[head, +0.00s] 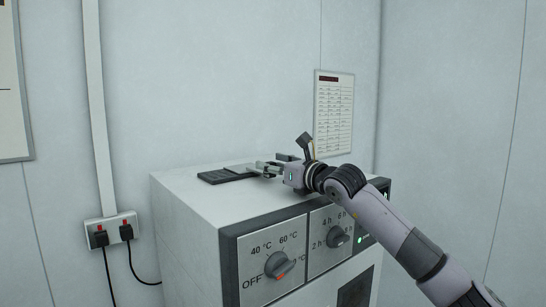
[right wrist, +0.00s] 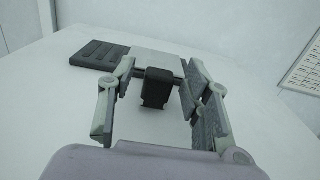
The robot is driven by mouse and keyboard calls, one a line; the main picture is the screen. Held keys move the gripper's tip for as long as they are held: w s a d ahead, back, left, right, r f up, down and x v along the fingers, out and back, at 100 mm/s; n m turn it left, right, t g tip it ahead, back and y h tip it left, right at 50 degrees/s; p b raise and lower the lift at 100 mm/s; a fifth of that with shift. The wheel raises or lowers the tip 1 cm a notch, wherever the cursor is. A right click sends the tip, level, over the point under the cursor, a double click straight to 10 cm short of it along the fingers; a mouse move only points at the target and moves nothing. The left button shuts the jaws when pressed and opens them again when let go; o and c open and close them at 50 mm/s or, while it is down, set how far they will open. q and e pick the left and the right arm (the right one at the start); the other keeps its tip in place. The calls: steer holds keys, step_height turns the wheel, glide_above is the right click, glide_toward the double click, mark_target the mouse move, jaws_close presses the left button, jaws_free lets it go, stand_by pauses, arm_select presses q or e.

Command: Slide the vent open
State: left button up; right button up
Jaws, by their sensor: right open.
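The vent lies on the flat white top of the oven-like cabinet. Its dark slotted grille (head: 223,176) is also in the right wrist view (right wrist: 101,55), uncovered on the left. A light flat slide plate (right wrist: 160,62) lies to the right of the slots. A black upright knob (right wrist: 158,87) stands at the near side of the plate. My right gripper (head: 268,167) reaches over the top from the right, open, its fingers on either side of the knob. I cannot tell whether either finger touches it. My left gripper is not in view.
The cabinet (head: 185,205) has a front panel with a temperature dial (head: 279,265) and a timer dial (head: 338,237). A wall socket (head: 112,230) with two plugs and cables is at left. A paper chart (head: 334,112) hangs behind. The cabinet top's left part is clear.

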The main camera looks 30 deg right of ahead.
steer(key=shift+w, duration=0.15)
jaws_close()
stand_by(0.5)
stand_by(0.4)
